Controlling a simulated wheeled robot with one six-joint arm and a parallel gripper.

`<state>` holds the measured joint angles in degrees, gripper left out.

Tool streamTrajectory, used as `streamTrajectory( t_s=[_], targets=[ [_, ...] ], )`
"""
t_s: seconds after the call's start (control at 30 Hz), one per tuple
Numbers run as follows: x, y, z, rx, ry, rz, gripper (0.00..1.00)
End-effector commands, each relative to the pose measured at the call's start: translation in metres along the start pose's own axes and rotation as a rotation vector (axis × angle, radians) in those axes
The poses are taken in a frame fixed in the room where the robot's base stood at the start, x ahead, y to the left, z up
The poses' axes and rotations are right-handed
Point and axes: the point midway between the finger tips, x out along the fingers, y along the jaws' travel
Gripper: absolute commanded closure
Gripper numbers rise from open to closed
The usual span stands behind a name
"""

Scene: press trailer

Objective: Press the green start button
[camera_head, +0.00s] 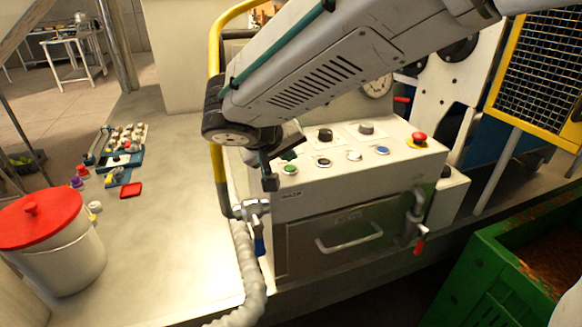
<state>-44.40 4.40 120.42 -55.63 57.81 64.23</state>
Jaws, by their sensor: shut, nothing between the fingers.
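The green start button (290,169) sits at the front left corner of the top of a pale control box, facing up. My gripper (270,184) hangs down from my arm at the box's front left edge. Its fingers are shut and empty. The tips are just left of the green button and look a little lower in the picture. I cannot tell their height against the panel or whether they touch it. My wrist hides the back left of the panel.
White (353,155) and blue (382,150) buttons, dark knobs (325,135) and a red emergency stop (418,138) share the panel. A yellow rail (214,60) rises at left. A red-lidded bucket (60,250) and green crate (480,262) flank the box.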

Motion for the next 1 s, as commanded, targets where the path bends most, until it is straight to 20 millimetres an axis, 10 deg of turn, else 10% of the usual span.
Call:
streamTrajectory(
  t_s=[1.0],
  targets=[
    [-0.035, 0.025, -0.025, 0.000, -0.001, 0.000, 1.00]
  ],
)
